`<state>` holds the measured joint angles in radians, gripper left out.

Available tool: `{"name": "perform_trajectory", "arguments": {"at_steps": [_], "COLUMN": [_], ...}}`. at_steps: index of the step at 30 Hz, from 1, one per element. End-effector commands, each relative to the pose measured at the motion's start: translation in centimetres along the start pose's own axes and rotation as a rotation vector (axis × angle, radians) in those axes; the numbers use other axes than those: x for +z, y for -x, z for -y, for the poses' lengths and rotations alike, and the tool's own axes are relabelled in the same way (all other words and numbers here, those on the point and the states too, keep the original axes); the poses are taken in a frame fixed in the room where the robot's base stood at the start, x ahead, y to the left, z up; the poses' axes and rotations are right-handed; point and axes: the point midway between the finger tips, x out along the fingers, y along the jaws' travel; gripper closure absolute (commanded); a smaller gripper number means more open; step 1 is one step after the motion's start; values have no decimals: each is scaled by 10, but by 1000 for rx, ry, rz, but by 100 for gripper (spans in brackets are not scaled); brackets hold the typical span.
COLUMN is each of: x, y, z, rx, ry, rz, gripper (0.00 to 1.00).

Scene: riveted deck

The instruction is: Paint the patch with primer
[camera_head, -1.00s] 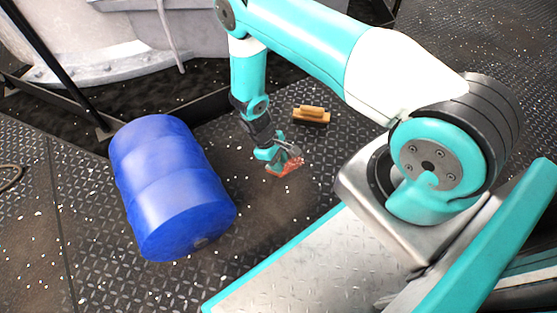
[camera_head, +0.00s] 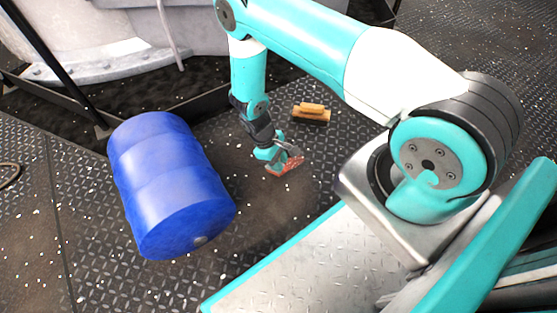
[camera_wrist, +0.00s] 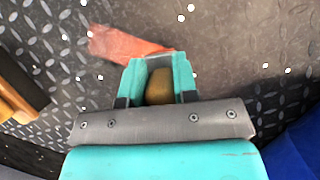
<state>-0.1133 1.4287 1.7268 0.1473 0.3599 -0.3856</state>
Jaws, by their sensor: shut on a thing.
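My gripper (camera_head: 281,163) points down at the deck and is shut on a brown, rounded handle, seen between the jaws in the wrist view (camera_wrist: 160,88). The lower end of the held tool is hidden, so I cannot tell its full shape. A brownish, smoother patch (camera_head: 262,200) of the deck lies under and around the gripper; it also fills the upper middle of the wrist view (camera_wrist: 225,45). A red-orange area (camera_head: 290,168) shows right at the gripper's tip, and just beyond the jaws in the wrist view (camera_wrist: 115,43). I cannot tell whether tool and deck touch.
A blue barrel (camera_head: 170,185) lies on its side to the left of the gripper. A wooden-handled block brush (camera_head: 311,113) lies behind it to the right. Small white specks dot the deck. A pale structure (camera_head: 95,40) and a dark railing stand at the back.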

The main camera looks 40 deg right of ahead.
Motion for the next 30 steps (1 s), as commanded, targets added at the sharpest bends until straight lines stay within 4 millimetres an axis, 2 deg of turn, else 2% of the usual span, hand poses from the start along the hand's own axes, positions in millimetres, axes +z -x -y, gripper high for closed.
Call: {"name": "perform_trajectory", "arguments": {"at_steps": [19,30], "x": [-2,13], "y": [-9,-13], "z": [-2,-29], "rx": [0,0], "ry": [-1,-3], "rz": [0,0], "gripper": [96,96]}}
